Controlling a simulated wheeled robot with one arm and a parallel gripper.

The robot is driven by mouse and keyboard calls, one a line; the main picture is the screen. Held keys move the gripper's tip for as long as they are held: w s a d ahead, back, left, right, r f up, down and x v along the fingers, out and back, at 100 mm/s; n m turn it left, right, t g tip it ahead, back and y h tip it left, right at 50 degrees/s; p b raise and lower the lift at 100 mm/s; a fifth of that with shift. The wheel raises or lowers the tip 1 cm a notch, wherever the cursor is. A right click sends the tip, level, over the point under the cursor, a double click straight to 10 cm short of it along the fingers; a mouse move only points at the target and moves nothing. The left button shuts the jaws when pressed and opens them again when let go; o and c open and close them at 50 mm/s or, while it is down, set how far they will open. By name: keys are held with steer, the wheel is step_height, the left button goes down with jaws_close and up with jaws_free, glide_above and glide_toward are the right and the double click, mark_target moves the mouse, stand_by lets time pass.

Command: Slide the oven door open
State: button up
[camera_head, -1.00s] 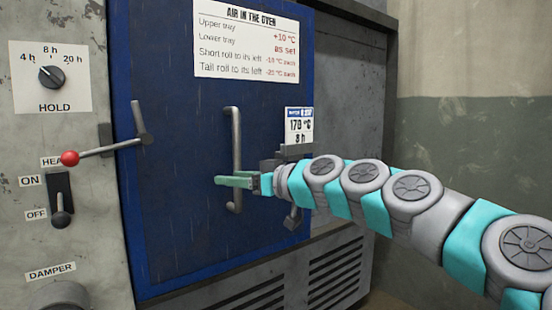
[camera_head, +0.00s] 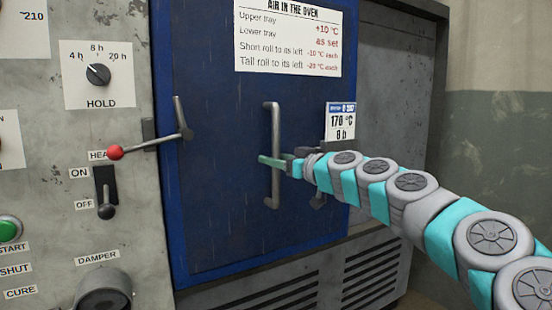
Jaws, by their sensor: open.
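The blue oven door (camera_head: 225,190) fills the middle of the view and looks shut in its frame. A vertical grey bar handle (camera_head: 275,225) stands out from the door. My gripper (camera_head: 272,161) has its green fingers at the upper middle of the handle, reaching in from the right. The fingers are open and appear to lie on either side of the bar or just in front of it; I cannot tell if they touch it. A latch lever with a red knob (camera_head: 116,153) sits at the door's left edge, its rod pointing left.
A control panel with a hold dial (camera_head: 98,75), an on/off switch (camera_head: 106,196) and a green button (camera_head: 8,230) is at the left. A notice (camera_head: 288,38) and a small 170 °C card (camera_head: 340,121) are on the oven front. Vents (camera_head: 340,285) lie below.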

jaws_close()
stand_by(0.5)
stand_by(0.9)
